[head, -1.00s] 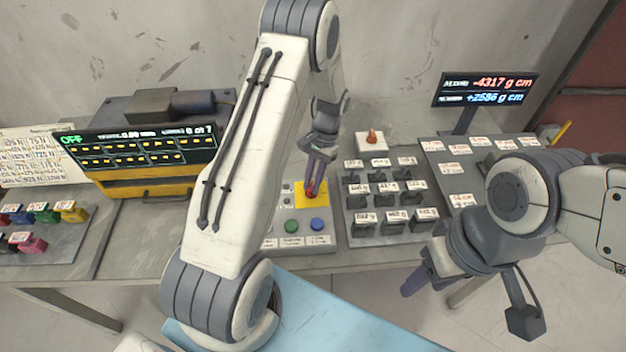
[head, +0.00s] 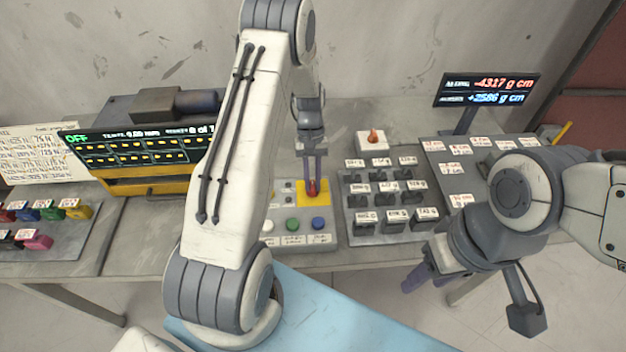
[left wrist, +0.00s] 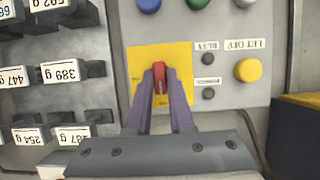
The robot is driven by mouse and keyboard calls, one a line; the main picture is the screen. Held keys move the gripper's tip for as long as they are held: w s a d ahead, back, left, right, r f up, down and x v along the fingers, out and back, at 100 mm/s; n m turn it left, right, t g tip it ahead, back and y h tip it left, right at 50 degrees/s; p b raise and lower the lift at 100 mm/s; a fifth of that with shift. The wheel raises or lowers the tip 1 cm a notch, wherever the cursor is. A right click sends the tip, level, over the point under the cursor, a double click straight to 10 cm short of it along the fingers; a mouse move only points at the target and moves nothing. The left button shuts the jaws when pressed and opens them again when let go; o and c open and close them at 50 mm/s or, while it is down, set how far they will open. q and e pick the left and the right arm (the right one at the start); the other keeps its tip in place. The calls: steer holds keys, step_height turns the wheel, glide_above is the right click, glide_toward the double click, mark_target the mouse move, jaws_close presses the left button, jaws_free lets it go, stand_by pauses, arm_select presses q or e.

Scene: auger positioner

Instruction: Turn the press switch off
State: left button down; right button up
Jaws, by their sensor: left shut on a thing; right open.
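The press switch is a red lever (left wrist: 159,77) on a yellow plate (left wrist: 137,62) of the grey control panel. In the head view the red lever (head: 312,187) sits on the yellow plate (head: 325,200). My left gripper (head: 314,178) is on it from above and behind. In the left wrist view the purple fingers (left wrist: 160,82) are closed on both sides of the red lever. The lever's lower part is partly hidden between the fingers. My right gripper (head: 415,270) is open and empty in front of the table's edge, at the right.
Green (head: 292,224) and blue (head: 319,223) buttons sit in front of the plate. Labelled weights (head: 385,190) stand on a rack to the right. The display at left (head: 140,145) reads OFF. A white box with an orange knob (head: 372,142) stands behind.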

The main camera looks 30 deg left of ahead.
arm_select(q)
steer(key=shift+w+r, duration=0.1)
stand_by(0.3)
steer(key=c, duration=0.8)
jaws_free()
steer(key=b+v, duration=0.1)
steer(key=v, duration=0.9)
steer(key=shift+r+b, duration=0.2)
steer(key=shift+b, duration=0.2)
